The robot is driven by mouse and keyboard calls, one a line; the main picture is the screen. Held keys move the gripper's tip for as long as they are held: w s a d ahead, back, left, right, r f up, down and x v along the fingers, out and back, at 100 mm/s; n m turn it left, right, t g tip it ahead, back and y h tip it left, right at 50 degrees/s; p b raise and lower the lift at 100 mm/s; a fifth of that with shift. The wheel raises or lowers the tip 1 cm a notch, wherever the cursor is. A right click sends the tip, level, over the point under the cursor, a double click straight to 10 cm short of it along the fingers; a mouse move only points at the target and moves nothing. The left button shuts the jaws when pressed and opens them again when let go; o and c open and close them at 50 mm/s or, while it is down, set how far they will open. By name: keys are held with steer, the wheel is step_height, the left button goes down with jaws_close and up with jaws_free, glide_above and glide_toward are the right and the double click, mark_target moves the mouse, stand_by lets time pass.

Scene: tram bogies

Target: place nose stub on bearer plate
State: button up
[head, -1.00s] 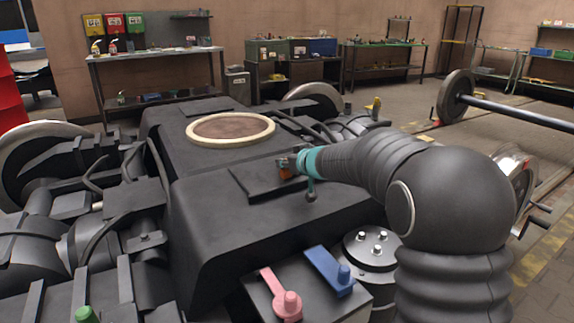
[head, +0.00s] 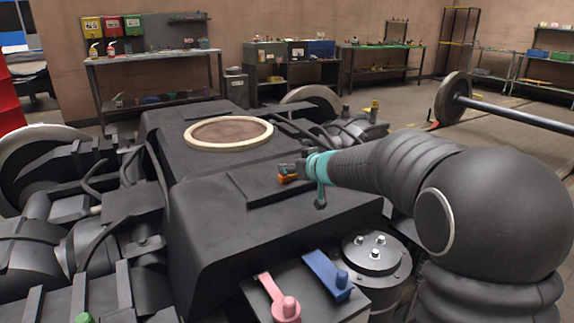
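My gripper (head: 291,167) is small and dark beyond the teal ring of my wrist, at the middle of the head view. It is over a flat dark plate on top of the bogie frame, which looks like the bearer plate (head: 255,187). The fingers are too small and partly hidden to read.
A pink lever-like part (head: 276,293) and a blue one (head: 328,273) lie on a dark box in front. A bolted cylinder (head: 375,252) stands to their right. A pale ring (head: 228,132) lies on the bogie behind the plate. Workbenches line the back wall.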

steer(key=p+v, duration=0.1)
steer(key=v, duration=0.6)
steer(key=s+d+r+m+t+h, duration=0.1)
steer(key=s+d+r+m+h, duration=0.2)
steer(key=s+d, duration=0.4)
steer(key=s+d+r+m+t+h, duration=0.1)
steer(key=s+d+m+h, duration=0.2)
steer(key=s+d+h, duration=0.45)
steer(key=s+f+g+y, duration=0.1)
steer(key=s+f+g, duration=0.1)
steer(key=s, duration=0.5)
steer(key=s+f+g+y, duration=0.1)
steer(key=s+f+g, duration=0.2)
steer(key=s+f, duration=0.2)
steer(key=s+d+f+g+y, duration=0.1)
steer(key=s+f+g, duration=0.1)
steer(key=s, duration=0.9)
steer(key=shift+f+m+g, duration=0.3)
steer(key=shift+f+m, duration=0.1)
steer(key=shift+f, duration=0.4)
